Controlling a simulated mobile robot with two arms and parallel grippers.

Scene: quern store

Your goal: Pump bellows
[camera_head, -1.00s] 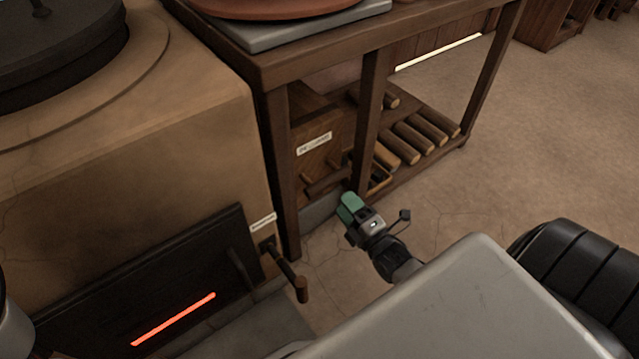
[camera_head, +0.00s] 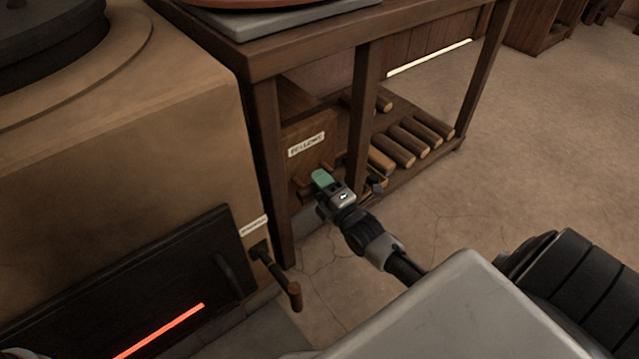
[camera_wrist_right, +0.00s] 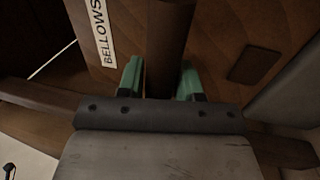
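The bellows (camera_head: 300,166) is a wooden box on the low shelf under the bench, with a "BELLOWS" label on its front. Its front also shows in the right wrist view (camera_wrist_right: 235,25). A dark round wooden handle (camera_wrist_right: 169,45) stands out before that front. My right gripper (camera_head: 321,179) is at the handle, its green fingers on either side of it in the right wrist view (camera_wrist_right: 160,80). The fingers look open; a narrow gap shows on the left side, and contact on the right side is unclear. In the head view the gripper partly hides the handle. My left gripper is out of view.
A bench leg (camera_head: 365,115) stands just right of the bellows, with several logs (camera_head: 415,140) on the shelf beyond. A plastered stove (camera_head: 120,160) with a dark glowing door and a lever (camera_head: 280,278) stands at left. Floor (camera_head: 500,170) at right is clear.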

